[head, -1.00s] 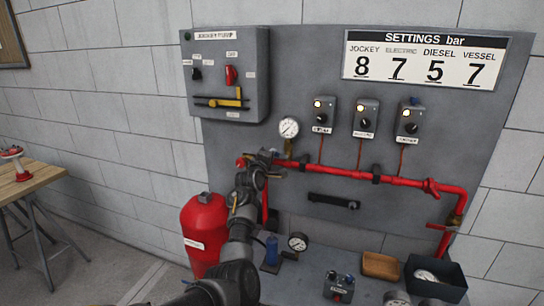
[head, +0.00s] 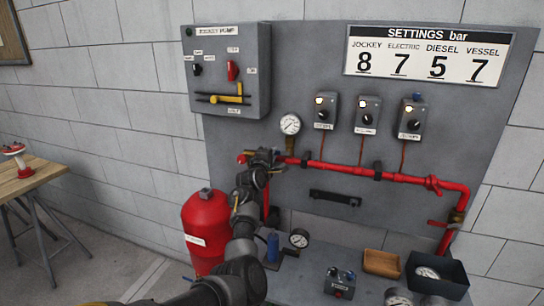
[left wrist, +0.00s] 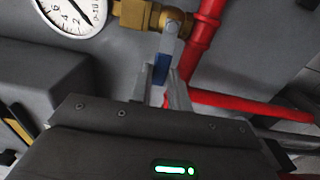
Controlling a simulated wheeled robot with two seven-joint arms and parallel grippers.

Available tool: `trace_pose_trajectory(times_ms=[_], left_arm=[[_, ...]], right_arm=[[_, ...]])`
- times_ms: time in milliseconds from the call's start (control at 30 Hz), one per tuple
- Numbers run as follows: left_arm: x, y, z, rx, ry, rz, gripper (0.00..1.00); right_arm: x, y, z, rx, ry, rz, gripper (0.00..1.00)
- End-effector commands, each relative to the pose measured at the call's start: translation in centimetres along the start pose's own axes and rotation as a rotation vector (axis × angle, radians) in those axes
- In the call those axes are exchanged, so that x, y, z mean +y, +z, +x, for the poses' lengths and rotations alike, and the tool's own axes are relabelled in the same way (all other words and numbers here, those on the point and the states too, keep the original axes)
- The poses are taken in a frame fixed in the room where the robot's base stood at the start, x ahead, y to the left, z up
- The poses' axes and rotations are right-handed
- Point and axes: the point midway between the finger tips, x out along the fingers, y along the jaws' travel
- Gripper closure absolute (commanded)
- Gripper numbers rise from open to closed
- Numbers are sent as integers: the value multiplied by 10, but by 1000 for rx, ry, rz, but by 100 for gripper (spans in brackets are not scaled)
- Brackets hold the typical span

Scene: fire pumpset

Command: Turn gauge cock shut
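The gauge cock (left wrist: 150,17) is a brass fitting beneath the round white gauge (head: 290,124), which also shows in the left wrist view (left wrist: 72,12). Its lever (left wrist: 161,68) has a grey metal top and a blue sleeve, and points downward in the left wrist view. My left gripper (left wrist: 162,76) has one finger on each side of the blue sleeve, with no clear gap at the tips, so it looks shut on it. In the head view my left gripper (head: 268,157) hides the lever below the gauge. My right gripper is out of view.
The red pipe (head: 340,170) runs rightward close to my left gripper. A red tank (head: 205,230) stands below left. The jockey pump box (head: 228,75) is up left of the gauge. A loose gauge (head: 299,238), a wooden tray (head: 381,263) and a dark bin (head: 450,285) sit below.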

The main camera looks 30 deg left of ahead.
Motion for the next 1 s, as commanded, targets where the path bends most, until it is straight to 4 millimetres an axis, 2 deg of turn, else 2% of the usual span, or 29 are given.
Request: trace_pose_trajectory(times_ms=[33,133,167,567,667,1000], left_arm=[[-1,1,0,-1,-2,-1,75],[-1,0,0,-1,-2,0,62],[-1,0,0,-1,-2,0,61],[-2,0,-7,1,0,1,61],[-2,0,-18,1,1,1,61],[-3,0,-75,1,1,1,61]], right_arm=[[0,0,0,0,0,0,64],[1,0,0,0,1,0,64],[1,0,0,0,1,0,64],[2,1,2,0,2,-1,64],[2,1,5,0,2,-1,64],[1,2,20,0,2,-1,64]])
